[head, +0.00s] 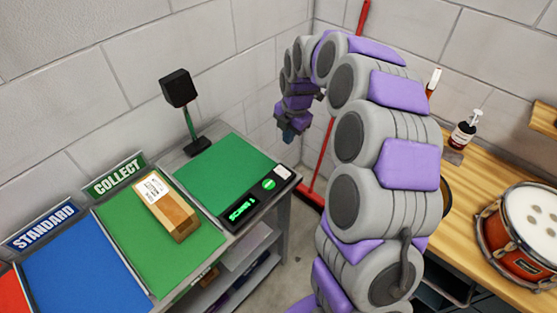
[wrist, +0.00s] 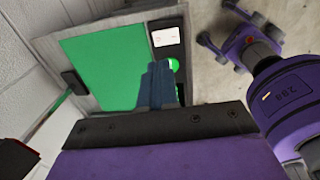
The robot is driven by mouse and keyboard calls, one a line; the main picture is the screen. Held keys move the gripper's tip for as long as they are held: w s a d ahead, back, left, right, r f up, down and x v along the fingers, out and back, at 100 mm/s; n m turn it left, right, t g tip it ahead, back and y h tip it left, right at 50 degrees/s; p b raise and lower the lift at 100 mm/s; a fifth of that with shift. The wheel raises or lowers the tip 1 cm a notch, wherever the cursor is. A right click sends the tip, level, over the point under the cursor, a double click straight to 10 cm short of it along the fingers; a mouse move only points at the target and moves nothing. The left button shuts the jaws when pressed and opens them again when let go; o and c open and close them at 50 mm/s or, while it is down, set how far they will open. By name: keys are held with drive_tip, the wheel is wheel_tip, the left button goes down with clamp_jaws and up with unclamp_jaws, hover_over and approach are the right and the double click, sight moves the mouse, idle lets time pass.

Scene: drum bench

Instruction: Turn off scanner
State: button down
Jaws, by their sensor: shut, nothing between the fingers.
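The scanner is a green plate (head: 226,168) with a black panel along its front edge. The panel has a lit display (head: 241,208) with green characters and a round green button (head: 268,184). A black scanner head (head: 178,88) stands on a post behind the plate. My gripper (head: 288,136) hangs above and beyond the right side of the scanner, fingers pointing down, shut and empty. In the wrist view its blue fingers (wrist: 160,82) overlap the plate's edge, beside the green button (wrist: 174,65). The display is mostly hidden behind the fingers there.
A cardboard box (head: 170,215) with a white label lies on the green COLLECT mat (head: 125,235), left of the scanner. A blue STANDARD mat (head: 75,275) is further left. A wooden bench with a drum (head: 520,235) and a bottle (head: 463,133) is at right. A red pole leans by the wall.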

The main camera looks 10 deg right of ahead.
drive_tip(key=shift+a, duration=0.75)
drive_tip(key=b, duration=0.2)
hover_over(280, 169)
drive_tip(key=d, duration=0.1)
drive_tip(key=f, duration=0.9)
drive_tip(key=shift+s+d, duration=0.1)
drive_tip(key=shift+s, duration=0.25)
drive_tip(key=f, duration=0.1)
drive_tip(key=a+f, duration=0.1)
drive_tip(key=f, duration=0.2)
drive_tip(key=shift+w+a+b, duration=0.15)
drive_tip(key=shift+w+b, duration=0.15)
drive_tip(key=shift+b, duration=0.1)
drive_tip(key=shift+a+f, duration=0.2)
drive_tip(key=shift+f, duration=0.3)
drive_tip(key=shift+d, duration=0.5)
drive_tip(key=shift+a+f, duration=0.15)
drive_tip(key=shift+a, duration=0.05)
drive_tip(key=shift+s, duration=0.1)
